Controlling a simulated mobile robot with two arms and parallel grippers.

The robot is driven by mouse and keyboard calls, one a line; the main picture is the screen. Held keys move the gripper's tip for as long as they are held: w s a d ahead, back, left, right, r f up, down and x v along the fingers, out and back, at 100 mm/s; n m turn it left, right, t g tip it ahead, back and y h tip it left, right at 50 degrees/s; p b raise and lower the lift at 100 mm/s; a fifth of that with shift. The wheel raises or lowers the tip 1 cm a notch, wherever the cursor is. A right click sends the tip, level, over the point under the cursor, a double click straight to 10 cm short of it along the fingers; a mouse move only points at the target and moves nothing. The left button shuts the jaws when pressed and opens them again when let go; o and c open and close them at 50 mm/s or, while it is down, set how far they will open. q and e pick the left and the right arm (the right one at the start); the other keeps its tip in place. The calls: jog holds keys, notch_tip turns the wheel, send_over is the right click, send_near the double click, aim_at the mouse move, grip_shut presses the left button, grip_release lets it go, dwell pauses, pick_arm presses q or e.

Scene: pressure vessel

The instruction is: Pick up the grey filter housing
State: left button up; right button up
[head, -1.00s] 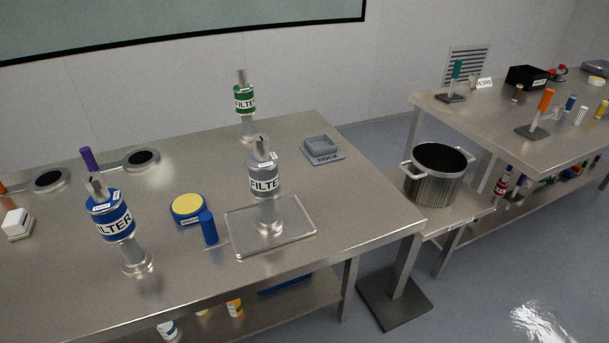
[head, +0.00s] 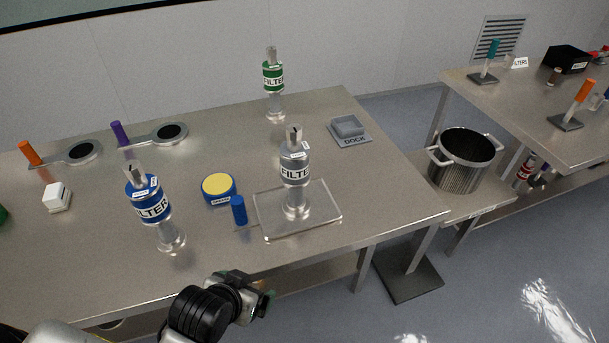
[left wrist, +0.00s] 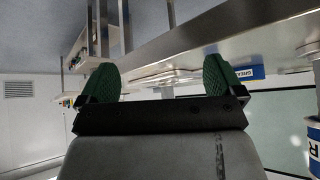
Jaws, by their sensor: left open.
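The grey filter housing (head: 295,168) stands upright on a stand, labelled FILTER, on a clear square tray (head: 330,222) near the table's front right. A blue filter housing (head: 149,199) stands to its left and a green one (head: 273,76) behind it. My left gripper (head: 264,299) is low in front of the table edge, apart from the grey housing. In the left wrist view, its two green-padded fingers (left wrist: 160,78) are spread with nothing between them. My right gripper is not in view.
A yellow-topped blue tub (head: 218,187) and a blue cylinder (head: 239,210) sit left of the tray. A grey dock (head: 348,130) is behind it at right. A steel pot (head: 462,160) stands on a lower shelf. The steel table's front edge (head: 215,275) lies near my gripper.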

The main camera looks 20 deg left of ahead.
aim_at(289, 170)
pick_arm(q)
jog(key=w+r+t, duration=0.1)
jog(key=w, duration=0.1)
jog(key=w+r+t, duration=0.2)
jog(key=w, duration=0.1)
jog(key=w+d+r+t, duration=0.1)
jog(key=w, duration=0.1)
jog(key=shift+w+r, duration=0.2)
jog(key=shift+w, duration=0.1)
jog(key=w+r+t, duration=0.2)
jog(key=w, duration=0.2)
jog(key=w+d+r+t+p, duration=0.1)
jog(key=w+r+t, duration=0.1)
jog(key=w+r, duration=0.1)
jog(key=w+r+t+h, duration=0.1)
jog(key=w+r+t, duration=0.1)
jog(key=w, duration=0.3)
jog(key=shift+d+r+n, duration=0.3)
jog(key=shift+r, duration=0.35)
jog(key=shift+w+f, duration=0.1)
jog(key=shift+w, duration=0.2)
jog(key=w, duration=0.1)
jog(key=w+p, duration=0.1)
jog(key=w, duration=0.1)
jog(key=w+p, duration=0.1)
jog(key=shift+w+d, duration=0.25)
jog(key=shift+w, duration=0.4)
jog(key=shift+s, duration=0.1)
jog(key=shift+c, duration=0.3)
